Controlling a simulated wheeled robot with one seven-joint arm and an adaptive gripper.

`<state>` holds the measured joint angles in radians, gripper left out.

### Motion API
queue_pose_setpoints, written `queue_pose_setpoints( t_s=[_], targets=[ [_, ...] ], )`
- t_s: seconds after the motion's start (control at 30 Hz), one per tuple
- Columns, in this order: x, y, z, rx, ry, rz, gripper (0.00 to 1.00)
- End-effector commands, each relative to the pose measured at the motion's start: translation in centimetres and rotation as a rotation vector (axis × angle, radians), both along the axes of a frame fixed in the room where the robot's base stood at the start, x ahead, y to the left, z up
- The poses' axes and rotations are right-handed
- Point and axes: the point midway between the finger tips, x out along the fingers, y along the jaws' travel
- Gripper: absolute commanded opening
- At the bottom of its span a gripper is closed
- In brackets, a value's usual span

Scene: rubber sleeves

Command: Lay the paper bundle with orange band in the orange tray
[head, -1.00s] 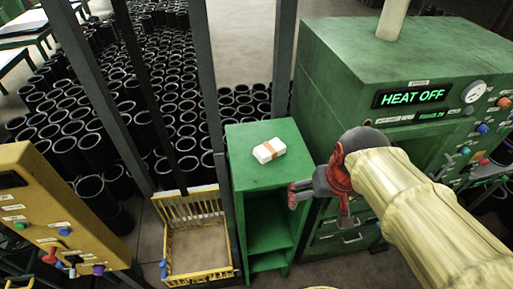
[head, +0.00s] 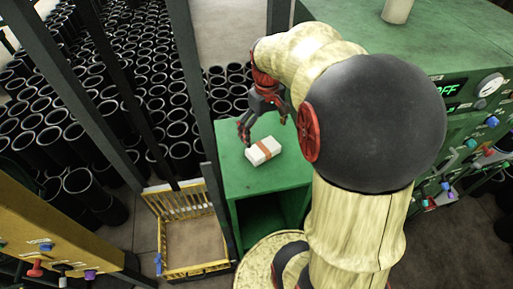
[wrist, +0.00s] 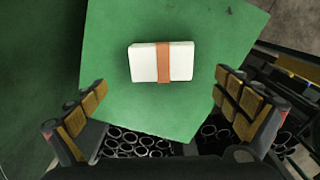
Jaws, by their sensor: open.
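The paper bundle (head: 257,154) is a white block with an orange band around its middle. It lies flat on top of the green cabinet (head: 238,184). My gripper (head: 262,127) is open and empty, just behind and above the bundle in the head view. In the wrist view, the bundle (wrist: 147,62) lies beyond the fingertips, between the lines of the two spread fingers (wrist: 160,98).
A green machine (head: 430,60) with a display and knobs stands at the right. A yellow control panel (head: 45,235) is at the lower left. Many black rubber sleeves (head: 110,95) stand on the floor behind dark posts (head: 195,75).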

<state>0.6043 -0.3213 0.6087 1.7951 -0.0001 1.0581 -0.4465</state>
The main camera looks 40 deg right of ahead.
Motion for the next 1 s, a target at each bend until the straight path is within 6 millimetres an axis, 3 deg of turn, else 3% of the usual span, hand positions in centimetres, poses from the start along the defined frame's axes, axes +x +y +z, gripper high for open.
queue_pose_setpoints(
  t_s=[0.6,0.9,1.0],
  targets=[
    [0.0,0.7,-7.0,0.001,0.002,0.002,1.00],
    [0.0,0.7,-7.6,0.000,0.001,0.001,1.00],
    [0.0,0.7,-7.6,0.001,0.001,0.001,0.95]
  ],
)
